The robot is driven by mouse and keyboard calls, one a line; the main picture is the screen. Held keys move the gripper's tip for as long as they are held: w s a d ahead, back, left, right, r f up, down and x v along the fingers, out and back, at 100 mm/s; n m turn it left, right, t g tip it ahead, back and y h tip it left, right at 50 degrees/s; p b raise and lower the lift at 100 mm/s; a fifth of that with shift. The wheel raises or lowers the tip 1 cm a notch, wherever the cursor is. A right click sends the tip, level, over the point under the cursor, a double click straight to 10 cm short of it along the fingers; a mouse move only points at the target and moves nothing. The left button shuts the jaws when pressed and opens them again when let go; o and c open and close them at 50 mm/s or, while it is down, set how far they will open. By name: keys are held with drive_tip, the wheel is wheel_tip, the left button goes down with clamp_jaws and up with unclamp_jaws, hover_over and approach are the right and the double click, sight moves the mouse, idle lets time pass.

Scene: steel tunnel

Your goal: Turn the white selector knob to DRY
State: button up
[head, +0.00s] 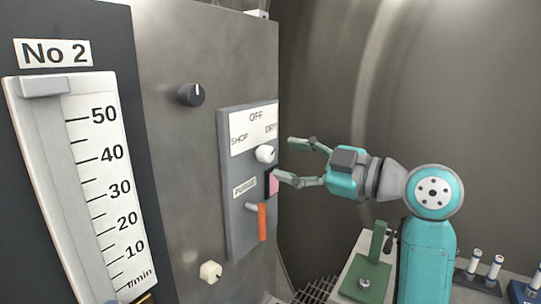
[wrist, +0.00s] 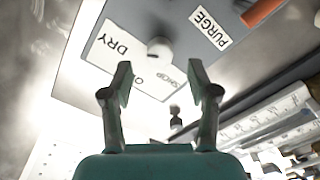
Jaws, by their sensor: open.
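The white selector knob (head: 265,153) sits on a grey panel (head: 236,220), below a white label plate (head: 253,129) marked OFF, SHOP and DRY. A small dark mark shows on the knob's right side in the head view, but I cannot tell surely which word it points at. The knob (wrist: 160,48) also shows in the wrist view, beyond the fingertips, with DRY to its left. My gripper (head: 284,160) is open and empty, to the right of the knob and apart from it. In the wrist view my gripper (wrist: 160,80) has its two fingers spread, lined up roughly with the knob.
An orange lever (head: 262,222) and a PURGE label (head: 244,186) are below the knob. A black knob (head: 191,94) is at upper left, another white knob (head: 210,271) lower down. A No 2 gauge (head: 90,180) stands left. A green-topped bench item (head: 368,268) is lower right.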

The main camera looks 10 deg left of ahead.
sight(271, 156)
drive_tip(key=shift+x, duration=2.5)
clamp_jaws()
